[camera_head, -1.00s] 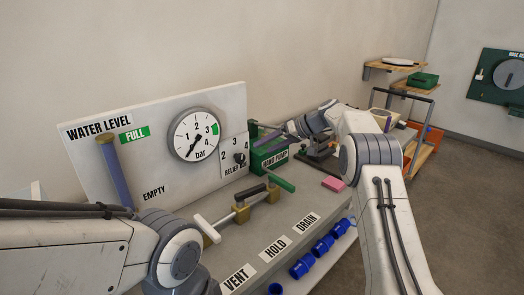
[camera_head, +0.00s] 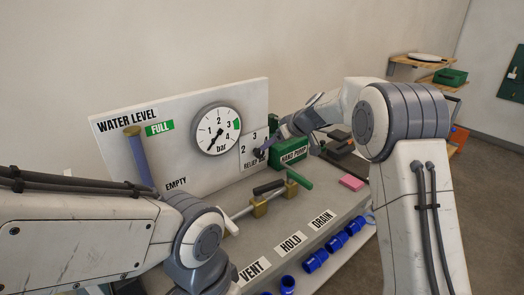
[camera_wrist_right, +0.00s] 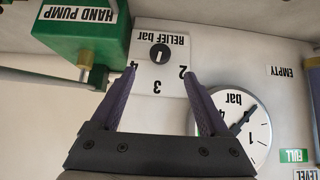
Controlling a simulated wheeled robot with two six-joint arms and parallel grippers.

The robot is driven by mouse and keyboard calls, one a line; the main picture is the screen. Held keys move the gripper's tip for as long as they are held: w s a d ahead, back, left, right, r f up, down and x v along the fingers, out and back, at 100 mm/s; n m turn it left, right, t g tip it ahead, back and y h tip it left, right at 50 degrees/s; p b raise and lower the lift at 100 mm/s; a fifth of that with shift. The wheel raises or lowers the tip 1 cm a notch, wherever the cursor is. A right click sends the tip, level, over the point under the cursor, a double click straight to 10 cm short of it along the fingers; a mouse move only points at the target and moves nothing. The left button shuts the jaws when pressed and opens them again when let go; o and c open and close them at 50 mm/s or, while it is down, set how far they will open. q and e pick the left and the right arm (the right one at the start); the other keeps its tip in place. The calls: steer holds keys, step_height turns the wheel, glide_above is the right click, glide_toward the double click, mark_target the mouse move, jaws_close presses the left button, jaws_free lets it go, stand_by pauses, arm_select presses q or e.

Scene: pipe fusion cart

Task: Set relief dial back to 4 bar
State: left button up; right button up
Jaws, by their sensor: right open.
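The relief dial is a small black knob (camera_wrist_right: 159,53) on a white plate marked 2, 3 and 4, labelled RELIEF bar. In the right wrist view, which is upside down, a pale mark on the knob appears to point toward 3. My right gripper (camera_wrist_right: 160,76) is open and empty, its purple fingers spread in front of the plate, apart from the knob. In the head view the right gripper (camera_head: 274,147) is at the plate (camera_head: 247,150) and partly covers it. My left arm shows at lower left; its gripper is out of view.
The green hand pump (camera_head: 290,157) stands close beside the dial plate. The round bar gauge (camera_head: 216,130) is on its other side, with its needle pointing down-left. Valve handles (camera_head: 268,188), a pink block (camera_head: 352,182) and blue fittings (camera_head: 316,260) are along the bench.

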mark_target(262, 153)
steer(key=p+x, duration=0.3)
steer(key=x, duration=0.7)
jaws_close()
steer(key=shift+d+f+m+g+y+b, duration=0.15)
steer(key=shift+m+g+y+b, duration=0.15)
steer(key=shift+y+b, duration=0.35)
steer(key=shift+w+m+y+b, duration=0.1)
steer(key=shift+m+y+b, duration=0.2)
steer(key=shift+b, duration=0.35)
steer(key=shift+w+d+m+g+y, duration=0.15)
steer(key=shift+m+g+y, duration=0.75)
steer(key=shift+y, duration=0.45)
steer(key=shift+p, duration=0.3)
jaws_free()
